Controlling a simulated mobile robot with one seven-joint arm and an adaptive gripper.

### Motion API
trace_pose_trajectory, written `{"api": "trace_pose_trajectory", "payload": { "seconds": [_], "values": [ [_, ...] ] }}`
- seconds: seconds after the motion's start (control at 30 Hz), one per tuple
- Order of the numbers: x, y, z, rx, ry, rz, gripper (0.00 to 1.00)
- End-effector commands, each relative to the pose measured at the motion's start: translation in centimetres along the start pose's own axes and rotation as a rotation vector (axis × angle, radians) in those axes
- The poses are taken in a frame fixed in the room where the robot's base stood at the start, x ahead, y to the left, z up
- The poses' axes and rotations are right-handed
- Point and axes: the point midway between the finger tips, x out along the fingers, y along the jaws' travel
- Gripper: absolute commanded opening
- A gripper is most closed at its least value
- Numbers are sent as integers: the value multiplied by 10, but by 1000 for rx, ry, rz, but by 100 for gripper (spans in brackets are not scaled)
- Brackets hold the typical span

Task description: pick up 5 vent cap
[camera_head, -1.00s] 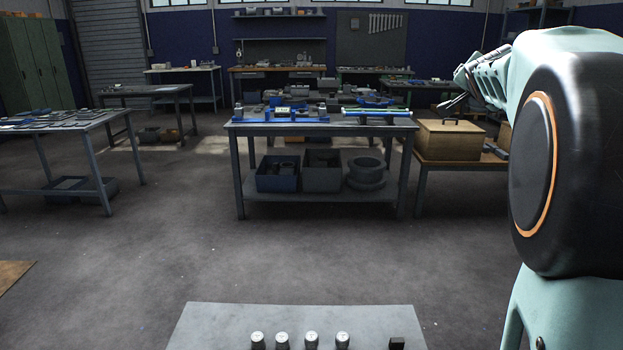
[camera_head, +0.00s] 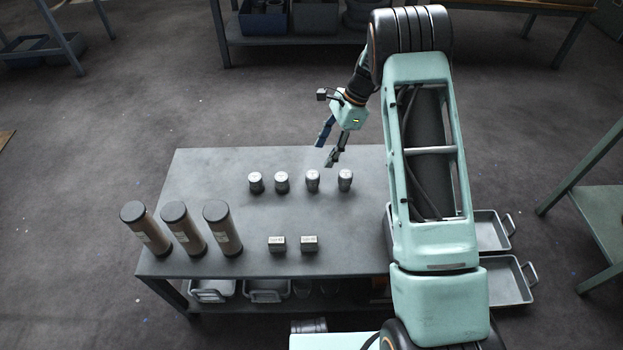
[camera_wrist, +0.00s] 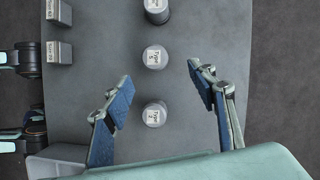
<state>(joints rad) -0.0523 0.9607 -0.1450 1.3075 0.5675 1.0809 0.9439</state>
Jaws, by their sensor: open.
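Several short metal cylinders with pale tops stand upright in a row on the grey table; the four-sided scene shows them from the leftmost cylinder (camera_head: 255,182) to the rightmost cylinder (camera_head: 345,180). I cannot tell which of them is the vent cap. In the wrist view, a middle cylinder (camera_wrist: 155,57) and a lower cylinder (camera_wrist: 154,114) carry "Type" labels whose numbers are too small to read surely. My gripper (camera_head: 326,152) is open and empty, above the back of the table. Its spread fingers (camera_wrist: 160,80) flank the row in the wrist view, apart from the cylinders.
Two small labelled blocks (camera_head: 277,243) sit on the table (camera_head: 230,162) nearer me. Three tall brown cylinders with dark tops (camera_head: 184,228) stand at its left. Metal trays (camera_head: 510,282) lie at the right, partly behind my arm.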

Motion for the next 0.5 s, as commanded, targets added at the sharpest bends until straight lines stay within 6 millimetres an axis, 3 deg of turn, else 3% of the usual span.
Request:
{"api": "trace_pose_trajectory", "payload": {
  "seconds": [0.3,0.5],
  "values": [
    [47,1,0,-2,-1,2,52],
    [62,2,1,0,1,1,52]
  ]
}}
